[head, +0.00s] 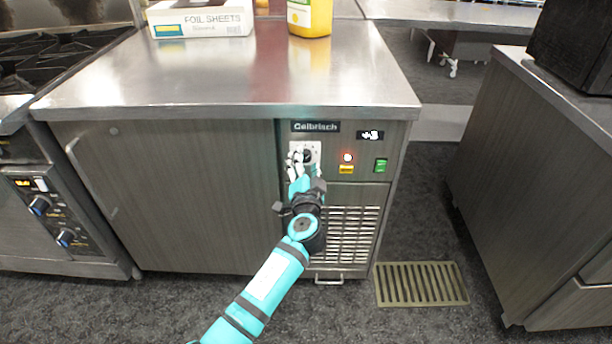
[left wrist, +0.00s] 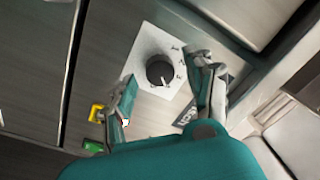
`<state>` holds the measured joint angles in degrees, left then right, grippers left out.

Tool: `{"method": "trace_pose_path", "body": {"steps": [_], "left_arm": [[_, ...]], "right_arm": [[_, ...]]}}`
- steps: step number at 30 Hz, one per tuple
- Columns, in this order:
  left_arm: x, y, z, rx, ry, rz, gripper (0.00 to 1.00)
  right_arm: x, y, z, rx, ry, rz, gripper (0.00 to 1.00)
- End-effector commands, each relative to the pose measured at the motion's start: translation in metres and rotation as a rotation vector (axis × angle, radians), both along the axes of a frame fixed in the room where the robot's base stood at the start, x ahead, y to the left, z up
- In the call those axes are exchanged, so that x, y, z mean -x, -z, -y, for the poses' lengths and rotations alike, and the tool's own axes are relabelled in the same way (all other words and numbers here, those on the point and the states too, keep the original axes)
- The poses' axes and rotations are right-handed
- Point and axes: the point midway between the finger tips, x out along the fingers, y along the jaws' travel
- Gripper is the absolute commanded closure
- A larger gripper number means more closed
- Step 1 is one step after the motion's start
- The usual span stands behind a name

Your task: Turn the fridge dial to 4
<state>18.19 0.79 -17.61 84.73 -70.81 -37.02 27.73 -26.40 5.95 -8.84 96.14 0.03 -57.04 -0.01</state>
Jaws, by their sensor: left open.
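The fridge dial is a round black knob (left wrist: 159,70) on a white square plate (left wrist: 160,45) in the left wrist view. It sits on the front panel of the under-counter fridge (head: 180,195), below the Gelbrisch label (head: 315,127). A pale pointer mark shows at the knob's edge; the numbers on the plate are too small to read. My left gripper (left wrist: 165,92) is open, with one finger on each side of the dial and visible gaps to the knob. In the head view the left gripper (head: 303,165) partly covers the dial. My right gripper is not in view.
On the panel right of the dial are a lit orange switch (head: 347,168), a green switch (head: 380,165) and a small display (head: 370,135). A vent grille (head: 350,235) is below. A foil sheets box (head: 200,18) and yellow bottle (head: 310,17) stand on the steel top.

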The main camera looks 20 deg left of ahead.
Motion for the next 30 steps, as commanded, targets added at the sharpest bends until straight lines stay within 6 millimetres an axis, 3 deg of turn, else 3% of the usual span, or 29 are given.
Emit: {"method": "trace_pose_path", "body": {"steps": [15, 21, 30], "left_arm": [[0.094, 0.005, 0.031, 0.0, 0.0, -0.004, 0.46], [0.107, 0.005, 0.035, 0.0, 0.001, -0.002, 0.46], [0.108, 0.004, 0.035, 0.0, 0.001, -0.002, 0.46]], "right_arm": [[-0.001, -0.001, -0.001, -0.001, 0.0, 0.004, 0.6], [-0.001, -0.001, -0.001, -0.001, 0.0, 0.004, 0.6], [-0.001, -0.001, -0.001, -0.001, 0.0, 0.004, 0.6]]}}
